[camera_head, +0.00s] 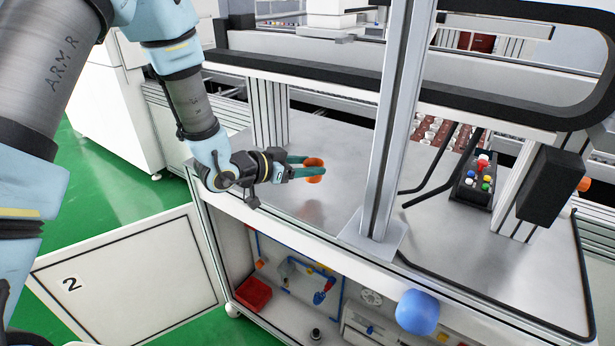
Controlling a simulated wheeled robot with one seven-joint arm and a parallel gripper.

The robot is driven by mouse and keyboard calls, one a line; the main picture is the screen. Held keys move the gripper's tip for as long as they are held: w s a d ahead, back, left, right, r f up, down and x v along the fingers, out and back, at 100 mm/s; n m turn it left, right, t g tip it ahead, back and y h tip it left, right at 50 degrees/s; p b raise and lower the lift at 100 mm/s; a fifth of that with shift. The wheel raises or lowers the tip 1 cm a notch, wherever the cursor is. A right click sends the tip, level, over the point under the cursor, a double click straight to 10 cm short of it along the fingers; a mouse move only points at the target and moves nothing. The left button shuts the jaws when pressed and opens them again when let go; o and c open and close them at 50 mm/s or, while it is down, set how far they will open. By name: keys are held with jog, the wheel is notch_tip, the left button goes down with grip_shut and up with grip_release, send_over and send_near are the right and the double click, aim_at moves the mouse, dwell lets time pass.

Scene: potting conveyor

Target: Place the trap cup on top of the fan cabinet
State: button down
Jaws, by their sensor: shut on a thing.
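My gripper (312,170) is over the left part of the metal worktop, its green fingers pointing right. It is shut on a small orange, round thing (314,162), which looks like the trap cup. The fingers cover its middle, and orange shows above and below them. I cannot tell if it touches the worktop. In the open lower bay, a round fan grille (371,297) shows on a white box, which may be the fan cabinet. The worktop edge hides part of its top.
The worktop (300,205) is bare near my gripper. A metal post (392,130) stands to the right, with a button box (475,182) beyond. A blue ball (417,312) sits at the bay's front. A red bin (253,293) and blue pipes are inside. An open door (130,275) stands left.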

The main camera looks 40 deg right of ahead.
aim_at(307, 180)
notch_tip(307, 180, down, 4)
jog(key=shift+r+p, duration=0.1)
jog(key=shift+p, duration=0.4)
jog(key=shift+f+b, duration=0.3)
jog(key=shift+f, duration=0.05)
jog(key=shift+c, duration=0.6)
grip_release()
jog(key=shift+r, duration=0.1)
